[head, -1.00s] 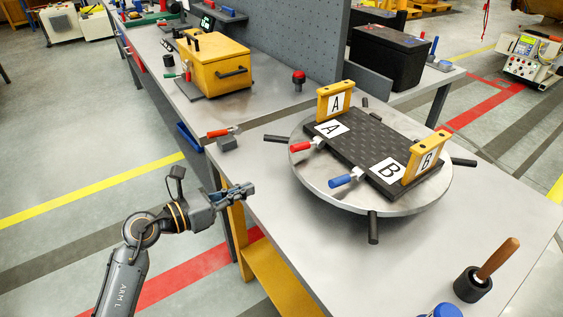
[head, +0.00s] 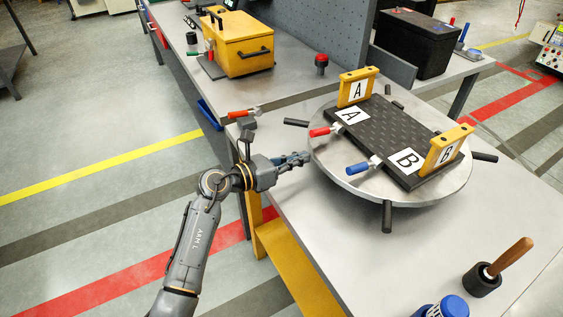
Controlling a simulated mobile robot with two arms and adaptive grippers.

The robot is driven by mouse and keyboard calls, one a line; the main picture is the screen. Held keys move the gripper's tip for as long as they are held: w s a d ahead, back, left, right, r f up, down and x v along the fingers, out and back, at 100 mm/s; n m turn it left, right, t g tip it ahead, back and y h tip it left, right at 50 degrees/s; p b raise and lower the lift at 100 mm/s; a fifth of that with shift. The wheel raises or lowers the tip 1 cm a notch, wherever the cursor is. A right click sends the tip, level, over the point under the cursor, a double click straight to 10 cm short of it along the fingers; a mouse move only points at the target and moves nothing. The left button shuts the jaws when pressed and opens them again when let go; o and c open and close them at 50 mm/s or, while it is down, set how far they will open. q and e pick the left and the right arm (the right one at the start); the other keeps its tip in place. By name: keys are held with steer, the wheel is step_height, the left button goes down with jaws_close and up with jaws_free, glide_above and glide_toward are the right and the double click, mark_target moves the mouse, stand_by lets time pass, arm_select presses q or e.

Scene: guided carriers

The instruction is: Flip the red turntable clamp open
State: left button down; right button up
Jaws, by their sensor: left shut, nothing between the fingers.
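The turntable (head: 338,172) is a round grey plate with dark spokes on the workbench. The red turntable clamp (head: 321,132) has a red handle that lies low and points left, near the plate's left edge, beside the dark block's A end. A blue clamp (head: 358,169) sits nearer me by the B end. My left gripper (head: 304,158) is shut and empty. Its fingertips appear at the turntable's left rim, below and left of the red handle in the picture; I cannot tell whether they touch the rim. My right gripper is not in view.
Another red-handled clamp (head: 242,114) stands on the bench left of the turntable. Yellow brackets A (head: 357,87) and B (head: 446,150) rise from the dark block (head: 385,135). A wooden-handled tool (head: 510,257) stands at the front right.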

mark_target(325, 131)
arm_select(q)
steer(key=shift+w+d+r+p, duration=0.1)
steer(key=shift+w+r+p, duration=0.15)
steer(key=shift+r, duration=0.6)
steer(key=shift+w+d+r+p, duration=0.15)
steer(key=shift+w+r, duration=0.15)
steer(key=shift+r, duration=0.5)
steer(key=shift+a, duration=0.1)
